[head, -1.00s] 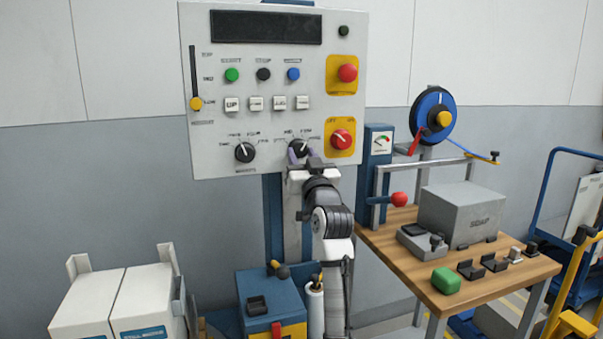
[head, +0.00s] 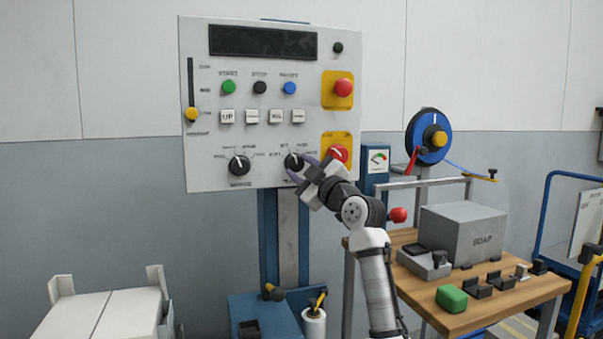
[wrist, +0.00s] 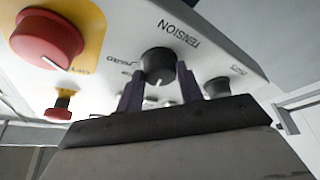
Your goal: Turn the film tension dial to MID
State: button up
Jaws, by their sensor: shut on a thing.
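The film tension dial (head: 293,162) is a round black knob low on the white control panel, right of a similar dial. It also shows in the wrist view (wrist: 158,64), upside down beside the word TENSION. My gripper (head: 304,170) reaches it from the lower right, tilted, with its purple fingers on the knob. In the wrist view my gripper (wrist: 160,88) has one finger on each side of the knob and is shut on it. A white pointer line shows on the knob. The scale lettering is too small or blurred to read, so I cannot tell the setting.
A red knob on a yellow plate (head: 338,153) is close to the right of my gripper, partly hidden by it. Another black dial (head: 239,164) is to the left. A bench (head: 520,291) with a grey box (head: 462,235) stands at right.

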jog(key=shift+n+g, duration=0.4)
jog(key=shift+n, duration=0.3)
jog(key=o, duration=1)
jog(key=b+v, duration=0.2)
jog(key=v, duration=1.1)
jog(key=shift+s+d+f, duration=0.2)
jog(key=shift+d+f, duration=0.05)
